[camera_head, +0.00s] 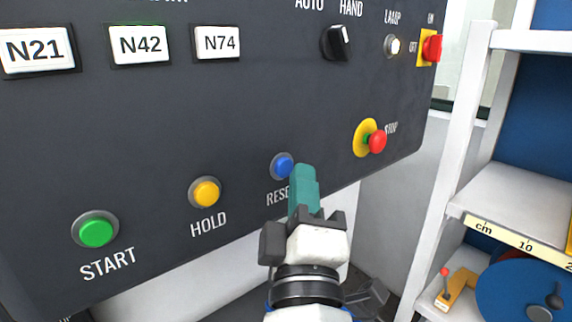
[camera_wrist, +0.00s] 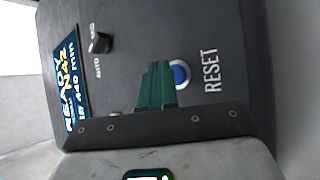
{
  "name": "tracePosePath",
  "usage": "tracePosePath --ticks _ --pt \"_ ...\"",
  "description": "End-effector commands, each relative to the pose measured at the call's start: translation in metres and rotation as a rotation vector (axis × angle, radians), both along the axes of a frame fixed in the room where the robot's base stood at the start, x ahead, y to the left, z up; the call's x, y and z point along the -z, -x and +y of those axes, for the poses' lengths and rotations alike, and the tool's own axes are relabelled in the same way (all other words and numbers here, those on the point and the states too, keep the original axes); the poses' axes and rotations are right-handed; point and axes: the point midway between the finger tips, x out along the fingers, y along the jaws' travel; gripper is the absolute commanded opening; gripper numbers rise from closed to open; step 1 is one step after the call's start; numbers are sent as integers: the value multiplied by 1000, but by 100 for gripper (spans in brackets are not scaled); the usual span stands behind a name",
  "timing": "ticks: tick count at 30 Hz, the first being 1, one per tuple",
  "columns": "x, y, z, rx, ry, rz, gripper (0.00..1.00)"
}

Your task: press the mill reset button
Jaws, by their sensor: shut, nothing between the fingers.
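The blue reset button (camera_head: 283,166) sits in a grey ring on the dark panel, above the label RESET, which my gripper partly covers in the head view. My gripper (camera_head: 303,174) has teal fingers, shut and empty, just right of the button in that view. In the wrist view the blue button (camera_wrist: 180,74) shows right of my gripper's fingertips (camera_wrist: 158,68), next to the RESET lettering. The fingers partly cover the button's left edge there. I cannot tell whether the fingertips touch the panel.
On the same panel are a yellow HOLD button (camera_head: 205,193), a green START button (camera_head: 96,231), a red STOP button (camera_head: 376,141) on a yellow base, and a black AUTO/HAND selector (camera_head: 337,43). A white shelf unit (camera_head: 449,170) stands at the right.

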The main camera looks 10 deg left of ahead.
Motion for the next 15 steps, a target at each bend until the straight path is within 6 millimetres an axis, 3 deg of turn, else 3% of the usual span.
tracePosePath --ticks 15 --pt "-1 7 -10 1 0 0 0"
